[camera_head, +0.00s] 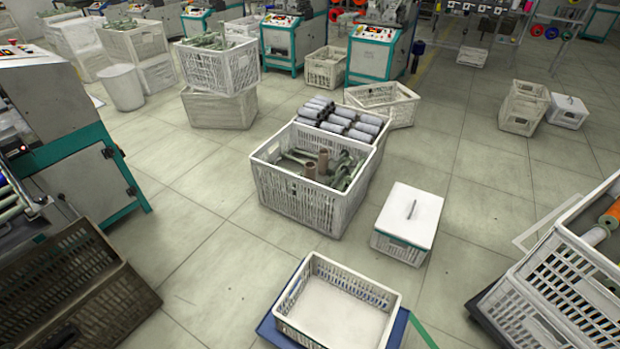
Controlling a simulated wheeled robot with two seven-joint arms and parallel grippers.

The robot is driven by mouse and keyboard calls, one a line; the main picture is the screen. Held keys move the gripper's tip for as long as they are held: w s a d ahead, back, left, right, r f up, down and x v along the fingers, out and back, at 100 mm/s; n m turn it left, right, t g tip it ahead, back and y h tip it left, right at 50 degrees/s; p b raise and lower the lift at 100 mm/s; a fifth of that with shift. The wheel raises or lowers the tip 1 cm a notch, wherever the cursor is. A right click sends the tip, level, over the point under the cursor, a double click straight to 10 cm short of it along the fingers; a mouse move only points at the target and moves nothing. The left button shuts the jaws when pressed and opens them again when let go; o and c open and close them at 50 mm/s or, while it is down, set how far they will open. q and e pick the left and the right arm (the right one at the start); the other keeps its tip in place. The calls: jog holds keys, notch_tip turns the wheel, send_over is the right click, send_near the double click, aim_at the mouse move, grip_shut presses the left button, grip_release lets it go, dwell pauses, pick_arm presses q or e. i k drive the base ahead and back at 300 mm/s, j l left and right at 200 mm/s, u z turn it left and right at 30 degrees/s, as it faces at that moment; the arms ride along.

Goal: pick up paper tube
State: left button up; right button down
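Neither of my grippers shows in this view.
An empty white crate (340,318) stands on a blue base in front. A white lidded box (409,222) is to the right. Grey rolls (345,122) fill a crate behind. A brown crate (70,290) and machine are left. Bare floor (215,220) lies between.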

aim_at(309, 165)
jog(key=j+z, duration=0.2)
jog(key=j, duration=0.15)
jog(key=k+j+z, duration=0.15)
jog(key=j, duration=0.25)
jog(key=k+j+z, duration=0.2)
jog(key=j, duration=0.15)
jog(key=i+j+z, duration=0.15)
jog(key=j, duration=0.2)
jog(key=i+j+z, duration=0.15)
jog(key=j, duration=0.2)
jog(key=i+j+z, duration=0.15)
jog(key=j, duration=0.2)
jog(key=i+j+z, duration=0.15)
jog(key=j, duration=0.25)
jog(key=j+z, duration=0.2)
jog(key=j, duration=0.15)
jog(key=i+j+z, duration=0.35)
jog(key=j, duration=0.3)
jog(key=i+j+z, duration=0.15)
jog(key=j, duration=0.25)
jog(key=i+j+z, duration=0.15)
jog(key=j, duration=0.25)
jog(key=i+j+z, duration=0.2)
jog(key=j, duration=0.2)
jog(key=i+j+z, duration=0.15)
jog(key=j, duration=0.3)
jog(key=j+z, duration=0.15)
jog(key=j, duration=0.25)
